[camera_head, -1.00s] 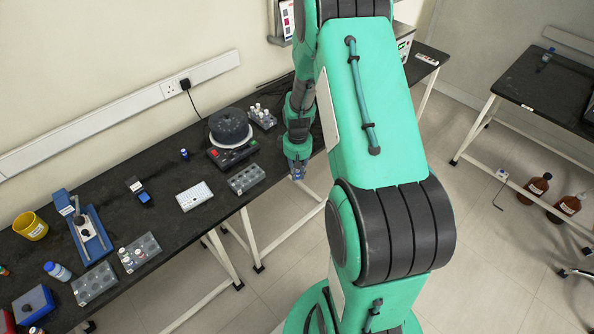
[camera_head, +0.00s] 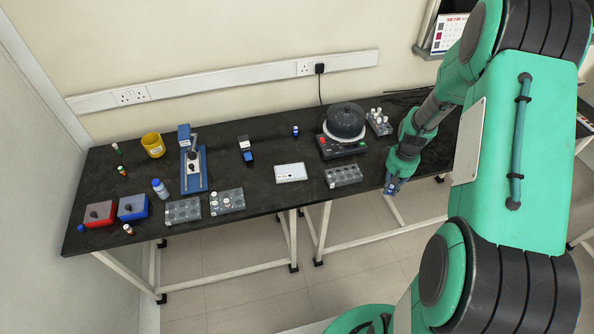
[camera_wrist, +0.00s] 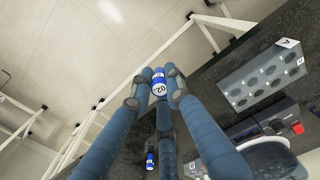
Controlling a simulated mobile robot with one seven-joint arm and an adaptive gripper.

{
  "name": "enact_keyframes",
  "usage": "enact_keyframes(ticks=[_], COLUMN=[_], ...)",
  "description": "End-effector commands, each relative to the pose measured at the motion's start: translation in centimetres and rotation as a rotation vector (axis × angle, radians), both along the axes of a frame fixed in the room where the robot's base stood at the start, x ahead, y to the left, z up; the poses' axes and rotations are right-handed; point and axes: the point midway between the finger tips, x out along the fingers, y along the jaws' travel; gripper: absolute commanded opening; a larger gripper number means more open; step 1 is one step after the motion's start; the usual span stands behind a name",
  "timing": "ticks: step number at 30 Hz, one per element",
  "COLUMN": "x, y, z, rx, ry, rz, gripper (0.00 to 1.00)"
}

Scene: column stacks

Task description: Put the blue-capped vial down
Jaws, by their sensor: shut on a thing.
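My gripper (camera_head: 393,187) hangs at the front edge of the black bench, right of the grey well rack (camera_head: 343,176). In the wrist view, my gripper (camera_wrist: 158,92) has its fingers closed around a blue vial (camera_wrist: 158,86) with a white label reading 02. The vial is held at the fingertips, and the fingers hide part of it. In the head view it is too small to tell from the fingers. A small blue vial (camera_head: 295,131) stands on the bench behind the white plate. The rack labelled A also shows in the wrist view (camera_wrist: 262,78).
A dark round device (camera_head: 345,122) stands behind the rack, with a rack of white-capped vials (camera_head: 378,123) beside it. A white plate (camera_head: 290,172), two more racks (camera_head: 183,210) (camera_head: 227,200), a blue stand and a yellow pot (camera_head: 153,145) stand to the left. Bare bench lies between them.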

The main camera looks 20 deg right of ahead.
Motion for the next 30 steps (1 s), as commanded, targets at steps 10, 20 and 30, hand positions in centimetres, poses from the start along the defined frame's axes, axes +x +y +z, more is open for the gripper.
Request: enact_keyframes(ticks=[10,20,30], x=[3.3,5.9,7.1], y=[7.0,15.7,24.8], z=[0.6,1.3,2.0], rx=[0.000,-0.001,-0.001], ry=[0.001,0.001,0.004], rz=[0.062,0.131,0.201], gripper=[0.02,0.02,0.02])
